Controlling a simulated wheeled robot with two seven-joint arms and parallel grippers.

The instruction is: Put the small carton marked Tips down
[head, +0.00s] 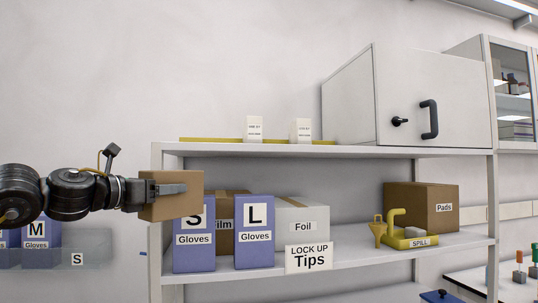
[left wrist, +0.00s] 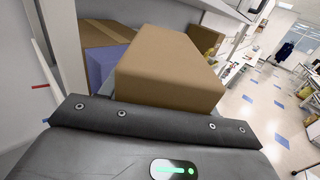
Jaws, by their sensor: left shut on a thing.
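My left gripper (head: 168,189) is shut on a small plain brown carton (head: 186,208). It holds the carton in front of the left end of the shelf unit, level with the tops of the glove boxes. No marking shows on the carton's visible faces, so I cannot read Tips on it. The carton also fills the middle of the left wrist view (left wrist: 175,70), just beyond the gripper. A white sign reading LOCK UP Tips (head: 309,258) stands at the front edge of the lower shelf. My right gripper is not in view.
Blue S (head: 194,255) and L (head: 254,250) glove boxes stand at the lower shelf's left, before Film (head: 226,240) and Foil (head: 302,216) cartons. A yellow spill item (head: 408,240) and Pads carton (head: 435,205) stand right. A grey locker (head: 390,98) sits on the upper shelf. Bare lower shelf (head: 355,248) shows mid-right.

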